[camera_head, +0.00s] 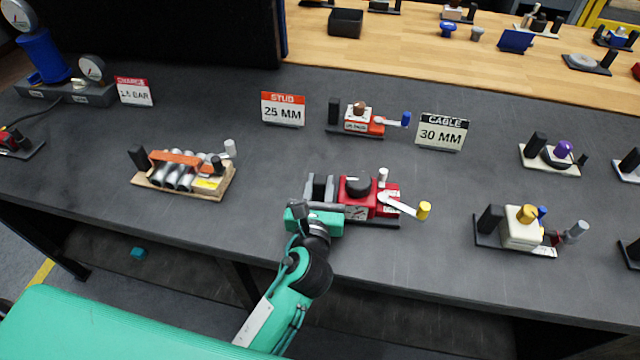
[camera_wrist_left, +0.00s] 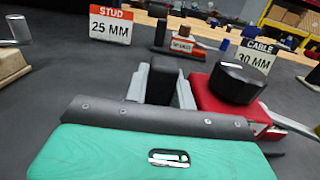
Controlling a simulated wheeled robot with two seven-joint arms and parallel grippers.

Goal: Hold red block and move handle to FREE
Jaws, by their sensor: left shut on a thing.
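The red block (camera_head: 355,193) sits on a dark base on the grey bench, with a black round knob (camera_head: 357,187) on top. It also shows in the wrist view (camera_wrist_left: 216,101). A pale handle (camera_head: 398,204) with a yellow tip (camera_head: 424,210) points right and slightly toward the front edge. My left gripper (camera_head: 320,188) is at the block's left side. In the wrist view its grey fingers stand either side of a black upright post (camera_wrist_left: 161,80) beside the red block, and it is shut on that post. Any lettering for FREE is too small to read.
A STUD 25 MM sign (camera_head: 283,108) and a CABLE 30 MM sign (camera_head: 442,131) stand behind. An orange-red device (camera_head: 357,121) is between them. A cream device (camera_head: 520,232) is at the right, a roller device (camera_head: 184,172) at the left. Bare bench lies between.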

